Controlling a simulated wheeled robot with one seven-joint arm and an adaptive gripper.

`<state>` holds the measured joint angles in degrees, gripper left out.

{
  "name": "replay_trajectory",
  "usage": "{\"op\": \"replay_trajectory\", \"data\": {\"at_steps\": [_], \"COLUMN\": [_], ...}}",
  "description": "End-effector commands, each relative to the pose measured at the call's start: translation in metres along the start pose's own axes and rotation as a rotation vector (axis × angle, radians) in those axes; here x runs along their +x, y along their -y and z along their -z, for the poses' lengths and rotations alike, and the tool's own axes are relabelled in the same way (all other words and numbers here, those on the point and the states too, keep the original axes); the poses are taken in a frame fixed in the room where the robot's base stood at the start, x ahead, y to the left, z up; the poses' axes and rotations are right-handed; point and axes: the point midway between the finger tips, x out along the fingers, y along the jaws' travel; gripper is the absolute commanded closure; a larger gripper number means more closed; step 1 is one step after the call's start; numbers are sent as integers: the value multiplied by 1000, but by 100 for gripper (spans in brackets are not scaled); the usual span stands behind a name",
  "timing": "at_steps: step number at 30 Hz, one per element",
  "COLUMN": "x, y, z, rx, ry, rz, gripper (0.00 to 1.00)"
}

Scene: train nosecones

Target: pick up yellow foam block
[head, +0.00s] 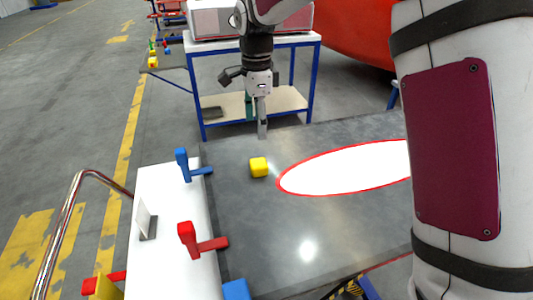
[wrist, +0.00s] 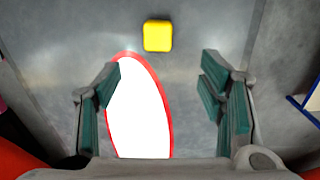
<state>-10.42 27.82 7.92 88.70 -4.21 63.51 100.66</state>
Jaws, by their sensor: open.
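The yellow foam block (head: 258,167) is a small rounded cube on the grey metal tabletop (head: 237,215), just left of the white oval with a red rim. In the wrist view the yellow block (wrist: 157,35) lies ahead of my gripper, a little left of the middle between the fingers. My gripper (head: 262,130) points down above the table, behind the block in the head view, and does not touch it. In the wrist view my gripper (wrist: 165,85) is open and empty, with its green-padded fingers wide apart.
The white oval with red rim (head: 345,168) lies right of the block. A white ledge (head: 160,180) along the table's left side carries a blue clamp (head: 185,166) and a red clamp (head: 195,240). A blue-framed shelf cart (head: 297,103) stands behind. The tabletop around the block is clear.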

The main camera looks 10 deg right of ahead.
Motion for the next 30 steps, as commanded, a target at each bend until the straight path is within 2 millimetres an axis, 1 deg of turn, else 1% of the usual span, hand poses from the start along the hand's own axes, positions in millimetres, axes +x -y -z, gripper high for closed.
{"op": "replay_trajectory", "data": {"at_steps": [5, 12, 15, 18, 23, 25, 30], "x": [15, 59, 74, 85, 93, 100, 124], "y": [3, 0, 1, 1, 0, -2, -9], "z": [-3, -2, -2, -2, -3, -3, -6], "rx": [20, 19, 18, 18, 19, 19, 17], "ry": [1, 0, 0, 0, 1, 1, 1], "rz": [-8, -11, -9, -7, -7, -8, -9], "gripper": [37, 37, 37, 37, 37, 37, 37]}}
